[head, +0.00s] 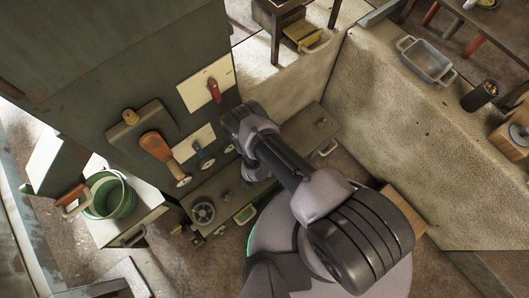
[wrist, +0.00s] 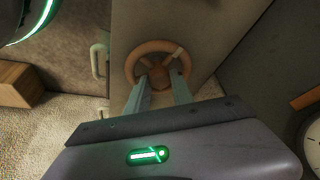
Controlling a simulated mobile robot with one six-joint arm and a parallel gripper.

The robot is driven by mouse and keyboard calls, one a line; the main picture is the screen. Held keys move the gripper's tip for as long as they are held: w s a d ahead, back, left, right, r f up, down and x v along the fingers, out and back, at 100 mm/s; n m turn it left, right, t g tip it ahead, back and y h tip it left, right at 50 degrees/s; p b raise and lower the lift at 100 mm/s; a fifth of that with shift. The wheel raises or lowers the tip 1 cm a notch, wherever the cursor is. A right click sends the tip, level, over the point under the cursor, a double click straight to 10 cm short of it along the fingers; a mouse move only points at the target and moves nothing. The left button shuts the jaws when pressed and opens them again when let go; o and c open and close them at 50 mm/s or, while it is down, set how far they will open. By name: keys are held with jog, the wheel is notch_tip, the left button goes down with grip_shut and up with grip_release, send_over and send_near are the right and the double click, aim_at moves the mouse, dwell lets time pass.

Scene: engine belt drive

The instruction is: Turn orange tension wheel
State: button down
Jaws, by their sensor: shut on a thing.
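The orange tension wheel (wrist: 132,66) shows in the wrist view as a ring with spokes and a small pale tab at its upper right. It is mounted on a flat grey-brown panel (wrist: 195,25). My gripper (wrist: 159,80) reaches it from below, with its two pale fingers at the wheel's lower part. The fingers are shut on the wheel; the exact contact is partly hidden by the fingertips. In the head view my arm covers the gripper, and I cannot make out the wheel there.
A pale handle (wrist: 99,60) sits left of the wheel, and a round gauge (wrist: 311,143) is at the right edge. In the head view, a dark cabinet carries a red lever (head: 214,90) and an orange handle (head: 155,147). A green bucket (head: 110,196) stands at left.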

jog(key=m+h+b, duration=0.1)
jog(key=m, duration=0.2)
jog(key=shift+a+m+g, duration=0.1)
jog(key=shift+m+g, duration=0.2)
jog(key=m+g+h, duration=0.1)
jog(key=m, duration=0.3)
jog(key=shift+w, duration=0.15)
jog(key=shift+m+g, duration=0.3)
jog(key=c, duration=1.4)
grip_release()
jog(key=p+v, duration=0.6)
jog(key=v, duration=1.1)
jog(key=shift+a+r+p, duration=0.2)
jog(key=shift+p, duration=0.15)
